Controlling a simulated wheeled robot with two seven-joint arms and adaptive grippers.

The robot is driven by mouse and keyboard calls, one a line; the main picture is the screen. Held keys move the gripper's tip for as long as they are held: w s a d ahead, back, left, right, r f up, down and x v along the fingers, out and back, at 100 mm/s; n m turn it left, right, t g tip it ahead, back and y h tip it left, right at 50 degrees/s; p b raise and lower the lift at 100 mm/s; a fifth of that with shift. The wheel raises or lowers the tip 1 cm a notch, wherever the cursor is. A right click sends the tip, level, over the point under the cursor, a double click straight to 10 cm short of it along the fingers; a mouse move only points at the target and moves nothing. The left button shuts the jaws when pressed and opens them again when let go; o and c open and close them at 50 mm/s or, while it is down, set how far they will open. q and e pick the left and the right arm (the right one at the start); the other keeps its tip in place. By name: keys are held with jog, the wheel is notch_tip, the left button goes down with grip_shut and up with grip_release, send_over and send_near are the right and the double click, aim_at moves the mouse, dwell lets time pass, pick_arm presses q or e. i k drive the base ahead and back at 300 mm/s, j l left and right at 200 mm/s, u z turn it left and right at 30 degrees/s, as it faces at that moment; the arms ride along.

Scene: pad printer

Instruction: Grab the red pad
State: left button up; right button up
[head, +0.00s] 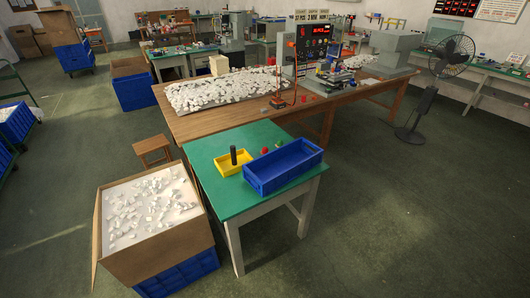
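A small red object (264,150), which looks like the red pad, sits on the green table top (212,194) near the table's back edge. It is just behind the blue bin (284,177) and right of the yellow tray (232,170). A second small item (280,143), reddish in colour, lies a little farther right; its shape is too small to tell. Neither of my grippers shows in the head view.
A black cylinder (233,155) stands upright at the yellow tray. A wooden table (190,127) behind holds a heap of white pieces (222,90) and a machine (308,50). A cardboard box (118,264) of white pieces, a stool (152,147) and a fan (452,60) stand around.

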aim_at(264, 150)
jog(key=i+l+z, duration=0.2)
jog(key=i+l, duration=0.15)
jog(key=i, duration=0.15)
jog(key=i+l+z, duration=0.2)
jog(key=z, duration=0.2)
jog(key=i+l+z, duration=0.1)
jog(key=i+z, duration=0.45)
jog(key=z, duration=0.3)
jog(key=i+z, duration=0.2)
jog(key=i, duration=0.15)
jog(key=i+l+z, duration=0.1)
jog(key=i, duration=0.6)
jog(key=i+l+u, duration=0.2)
jog(key=i, duration=0.5)
jog(key=i+u, duration=0.65)
jog(key=i, duration=0.15)
